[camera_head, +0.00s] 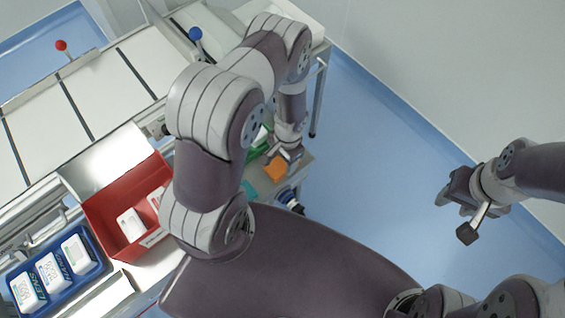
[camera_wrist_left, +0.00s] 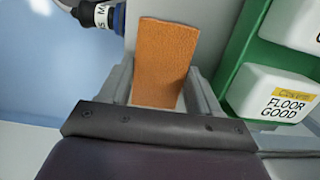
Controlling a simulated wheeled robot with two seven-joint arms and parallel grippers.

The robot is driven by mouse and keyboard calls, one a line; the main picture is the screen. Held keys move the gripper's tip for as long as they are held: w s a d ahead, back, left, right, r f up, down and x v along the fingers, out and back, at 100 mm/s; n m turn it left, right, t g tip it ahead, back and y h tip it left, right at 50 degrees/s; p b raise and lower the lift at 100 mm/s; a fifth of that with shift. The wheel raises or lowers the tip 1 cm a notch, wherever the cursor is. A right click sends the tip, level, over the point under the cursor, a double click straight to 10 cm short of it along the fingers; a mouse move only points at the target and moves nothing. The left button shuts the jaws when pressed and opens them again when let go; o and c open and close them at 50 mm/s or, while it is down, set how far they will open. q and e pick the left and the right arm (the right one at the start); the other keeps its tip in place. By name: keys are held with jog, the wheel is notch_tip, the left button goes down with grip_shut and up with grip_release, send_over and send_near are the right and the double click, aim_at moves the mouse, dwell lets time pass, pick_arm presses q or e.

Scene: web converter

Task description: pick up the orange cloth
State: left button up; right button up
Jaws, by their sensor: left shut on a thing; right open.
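The orange cloth (camera_head: 276,168) shows in the head view below my left gripper (camera_head: 285,152), over a small grey side table. In the left wrist view the cloth (camera_wrist_left: 164,62) stands up as a flat orange panel between the two grey fingers of my left gripper (camera_wrist_left: 164,88). My left gripper is shut on the cloth. Whether the cloth's far edge touches the table cannot be told. My right gripper (camera_head: 462,192) is open and empty, out over the blue floor at the right.
A green crate (camera_wrist_left: 240,45) with white bottles (camera_wrist_left: 272,95) stands right beside the left gripper. A dark bottle with a blue cap (camera_head: 290,201) is close by. A red bin (camera_head: 100,217) and a blue tray (camera_head: 92,238) sit at the left. The floor (camera_head: 360,190) is clear.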

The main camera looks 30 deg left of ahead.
aim_at(284, 164)
pick_arm(q)
jog(key=shift+r, duration=0.15)
jog(key=r, duration=0.4)
jog(key=shift+s+d+r, duration=0.2)
jog(key=shift+s+d, duration=0.05)
jog(key=shift+s, duration=0.05)
jog(key=s+d+r, duration=0.6)
jog(key=s+d, duration=0.1)
jog(key=s, duration=0.1)
jog(key=shift+d+r, duration=0.2)
jog(key=shift+d, duration=0.1)
jog(key=shift+o, duration=0.8)
jog(key=shift+c, duration=0.4)
